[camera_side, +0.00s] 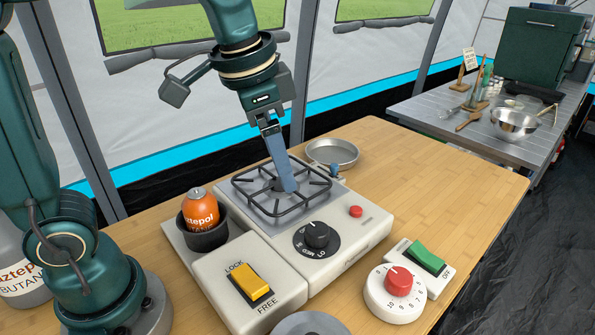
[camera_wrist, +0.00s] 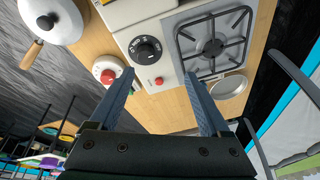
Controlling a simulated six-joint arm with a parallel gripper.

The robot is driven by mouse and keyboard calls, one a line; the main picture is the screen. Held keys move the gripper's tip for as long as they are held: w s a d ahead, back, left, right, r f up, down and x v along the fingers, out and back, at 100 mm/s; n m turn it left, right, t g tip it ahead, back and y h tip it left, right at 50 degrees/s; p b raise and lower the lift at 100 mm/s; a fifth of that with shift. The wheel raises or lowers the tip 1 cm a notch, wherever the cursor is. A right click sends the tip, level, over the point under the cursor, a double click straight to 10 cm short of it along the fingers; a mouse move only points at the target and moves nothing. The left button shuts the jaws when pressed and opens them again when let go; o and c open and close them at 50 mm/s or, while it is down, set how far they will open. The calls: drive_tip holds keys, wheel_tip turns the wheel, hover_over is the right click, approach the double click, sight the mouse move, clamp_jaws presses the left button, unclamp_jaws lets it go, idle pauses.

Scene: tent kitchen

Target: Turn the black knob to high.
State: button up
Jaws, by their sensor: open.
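The black knob (camera_side: 317,235) stands on a round black dial at the front of the white stove (camera_side: 347,262). In the wrist view the knob (camera_wrist: 145,49) shows on the stove, left of the burner grate. The dial print is too small to read fully. My gripper (camera_side: 279,187) hangs above the burner grate (camera_side: 281,193), behind the knob and apart from it. In the wrist view my gripper (camera_wrist: 160,97) has its two blue fingers spread wide with nothing between them. In the side view the fingers overlap.
An orange canister (camera_side: 200,211) sits left of the stove. A yellow rocker switch (camera_side: 250,282), a red-knobbed timer dial (camera_side: 397,284) and a green switch (camera_side: 428,256) surround the front. A small red button (camera_side: 356,211) is near the knob. A metal pan (camera_side: 332,153) lies behind.

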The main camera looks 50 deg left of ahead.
drive_tip(key=m+g, duration=0.2)
hover_over(318, 229)
drive_tip(key=a, duration=0.1)
drive_tip(key=f, duration=0.4)
drive_tip(key=shift+s+f, duration=0.2)
drive_tip(key=shift+f, duration=0.05)
drive_tip(key=f, duration=0.1)
drive_tip(key=d+f, duration=0.1)
drive_tip(key=f, duration=0.1)
drive_tip(key=shift+w+f+g, duration=0.2)
drive_tip(key=shift+g, duration=0.2)
drive_tip(key=shift+f, duration=2.65)
clamp_jaws()
